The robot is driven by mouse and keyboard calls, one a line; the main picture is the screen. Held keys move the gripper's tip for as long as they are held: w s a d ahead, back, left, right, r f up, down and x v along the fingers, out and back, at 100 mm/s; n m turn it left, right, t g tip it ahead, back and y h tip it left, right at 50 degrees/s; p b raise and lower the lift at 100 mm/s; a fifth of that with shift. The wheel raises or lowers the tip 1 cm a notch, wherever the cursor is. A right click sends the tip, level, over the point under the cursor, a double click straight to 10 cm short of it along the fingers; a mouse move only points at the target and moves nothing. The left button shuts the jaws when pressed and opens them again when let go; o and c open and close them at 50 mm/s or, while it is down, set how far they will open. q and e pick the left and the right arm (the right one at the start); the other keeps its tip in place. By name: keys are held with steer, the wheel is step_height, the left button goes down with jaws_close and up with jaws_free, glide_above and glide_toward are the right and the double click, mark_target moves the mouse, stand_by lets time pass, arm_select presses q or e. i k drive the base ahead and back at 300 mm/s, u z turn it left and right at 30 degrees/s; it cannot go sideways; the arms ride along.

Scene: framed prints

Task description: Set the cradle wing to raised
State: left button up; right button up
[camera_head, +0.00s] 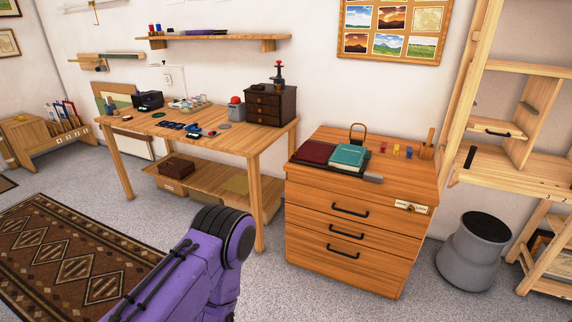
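No part in view can be made out for sure as the cradle wing. On top of the wooden drawer cabinet (345,212) lie a dark red book (313,153) and a teal book (347,157), side by side. A dark flat piece shows under them, with a small grey part (373,179) sticking out at the right front; whether this is the cradle is unclear. A purple link of one of my arms rises from the bottom edge in front of the workbench. Neither gripper is in view.
A wooden workbench (160,124) with tools and a small dark drawer chest (270,104) stands left of the cabinet. A grey bin (465,262) stands right of it, by a wooden shelf unit (510,165). A patterned rug (75,255) covers the left floor. Carpet before the cabinet is clear.

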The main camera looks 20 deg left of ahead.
mark_target(316, 153)
steer(key=z, duration=0.1)
steer(key=k, duration=0.4)
steer(key=u, duration=1.05)
steer(key=i, duration=1.7)
steer(key=z, duration=0.75)
